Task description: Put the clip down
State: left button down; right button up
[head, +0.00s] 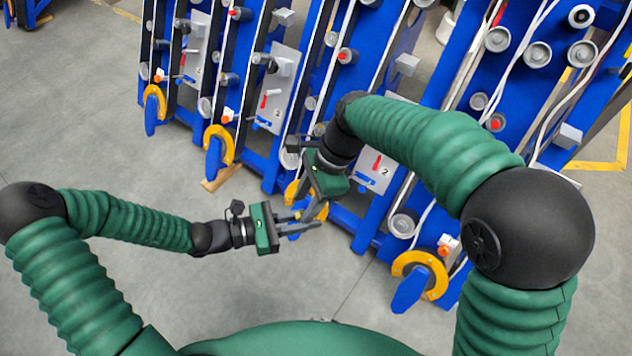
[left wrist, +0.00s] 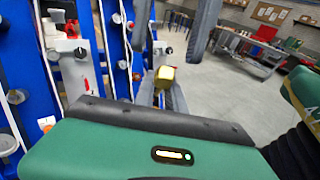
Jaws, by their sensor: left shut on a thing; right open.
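My left gripper (head: 300,224) reaches in from the left at the foot of the chassis row, its jaws shut on the clip. The clip is mostly hidden by the fingers and I cannot make out its shape. Whether the two grippers touch is unclear.
Blue chassis frames (head: 455,85) with rollers, white cables and red-handled panels stand behind the grippers. A yellow ring with a blue tab (head: 420,275) is at the lower right; similar ones line the row's foot. Grey floor (head: 70,110) is clear at left. A workbench (left wrist: 260,52) stands farther back.

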jog(key=shift+x, duration=1.2)
jog(key=shift+w, duration=0.1)
grip_shut()
pick_arm(q)
jog(key=c, duration=1.3)
grip_release()
